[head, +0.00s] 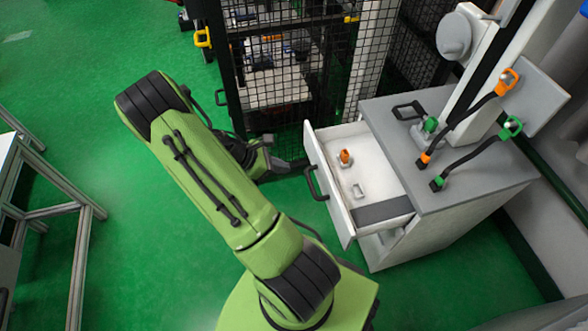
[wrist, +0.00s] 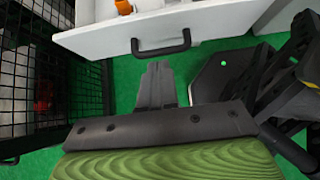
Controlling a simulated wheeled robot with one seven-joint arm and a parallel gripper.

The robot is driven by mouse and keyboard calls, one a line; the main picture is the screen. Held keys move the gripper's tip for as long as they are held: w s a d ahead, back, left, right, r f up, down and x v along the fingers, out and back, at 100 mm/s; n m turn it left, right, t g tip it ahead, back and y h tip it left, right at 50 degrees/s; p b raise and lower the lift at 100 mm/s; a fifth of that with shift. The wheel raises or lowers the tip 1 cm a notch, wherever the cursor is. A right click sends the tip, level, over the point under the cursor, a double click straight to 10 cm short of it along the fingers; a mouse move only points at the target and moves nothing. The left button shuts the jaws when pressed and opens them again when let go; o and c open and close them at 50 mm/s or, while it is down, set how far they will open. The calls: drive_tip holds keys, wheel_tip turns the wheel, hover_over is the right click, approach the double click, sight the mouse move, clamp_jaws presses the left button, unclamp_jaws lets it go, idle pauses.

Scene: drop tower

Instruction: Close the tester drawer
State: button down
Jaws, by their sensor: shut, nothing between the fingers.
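The tester drawer (head: 358,198) is white and stands pulled out from the grey cabinet in the head view. A dark bar handle (head: 314,184) is on its front. In the wrist view the drawer front (wrist: 210,29) spans the top, with the handle (wrist: 161,47) near the middle. Exact contact cannot be told.
An orange item (head: 345,157) lies in the drawer. A black mesh cage (head: 285,65) stands behind my gripper. A table frame (head: 60,190) is at left. Green floor is clear in front.

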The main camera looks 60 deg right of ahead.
sight(325, 172)
drive_tip(key=b+x, duration=0.1)
drive_tip(key=x, duration=0.3)
drive_tip(key=s+r+b+x, duration=0.1)
drive_tip(key=x, duration=0.3)
drive_tip(key=d+b+x, duration=0.1)
drive_tip(key=x, duration=0.3)
drive_tip(key=shift+s+r+b, duration=0.15)
drive_tip(key=shift+r+b, duration=0.25)
drive_tip(key=shift+s+d, duration=0.1)
drive_tip(key=shift+d, duration=0.1)
drive_tip(key=shift+r, duration=0.1)
drive_tip(key=shift+d, duration=0.15)
